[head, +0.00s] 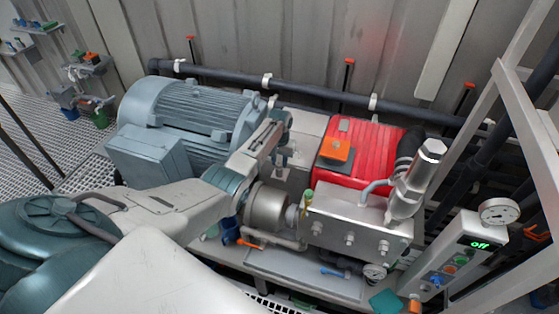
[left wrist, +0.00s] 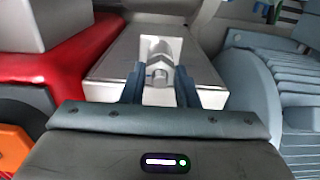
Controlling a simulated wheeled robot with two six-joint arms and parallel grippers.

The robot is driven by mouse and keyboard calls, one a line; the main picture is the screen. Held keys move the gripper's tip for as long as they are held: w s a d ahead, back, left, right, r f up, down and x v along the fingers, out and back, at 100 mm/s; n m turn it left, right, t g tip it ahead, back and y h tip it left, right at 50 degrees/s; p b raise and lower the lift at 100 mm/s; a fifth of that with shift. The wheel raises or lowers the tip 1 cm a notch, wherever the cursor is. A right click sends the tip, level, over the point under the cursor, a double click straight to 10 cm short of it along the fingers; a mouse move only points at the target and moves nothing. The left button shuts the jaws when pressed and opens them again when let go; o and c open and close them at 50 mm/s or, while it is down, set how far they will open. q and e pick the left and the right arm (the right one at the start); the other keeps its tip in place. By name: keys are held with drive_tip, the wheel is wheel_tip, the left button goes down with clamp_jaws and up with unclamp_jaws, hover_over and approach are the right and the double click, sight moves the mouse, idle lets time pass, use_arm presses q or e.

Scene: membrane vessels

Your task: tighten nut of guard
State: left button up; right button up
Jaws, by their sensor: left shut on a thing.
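The guard (head: 304,122) is a plain silver metal cover between the blue-grey motor and the red pump housing. It also shows in the left wrist view (left wrist: 118,62), with a bright nut (left wrist: 157,74) on a bolt standing out from its end face. My left gripper (head: 282,164) reaches in from the left over the motor's end and points down at the guard's near side. Its two dark fingers are shut on the nut, one on each side. In the head view the fingers hide most of the nut. My right gripper is in neither view.
The blue-grey motor (head: 190,112) stands left of the guard and the red housing (head: 366,152) right of it, with an orange box (head: 337,149) on top. A silver pump block (head: 345,228) stands in front. A control panel (head: 458,262) at right reads "off".

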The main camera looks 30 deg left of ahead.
sight(279, 163)
use_arm(q)
drive_tip(key=shift+o, duration=0.2)
drive_tip(key=shift+w+r, duration=0.1)
drive_tip(key=o, duration=1)
drive_tip(key=shift+c, duration=0.2)
wheel_tip(279, 163, up, 11)
drive_tip(key=b, duration=0.2)
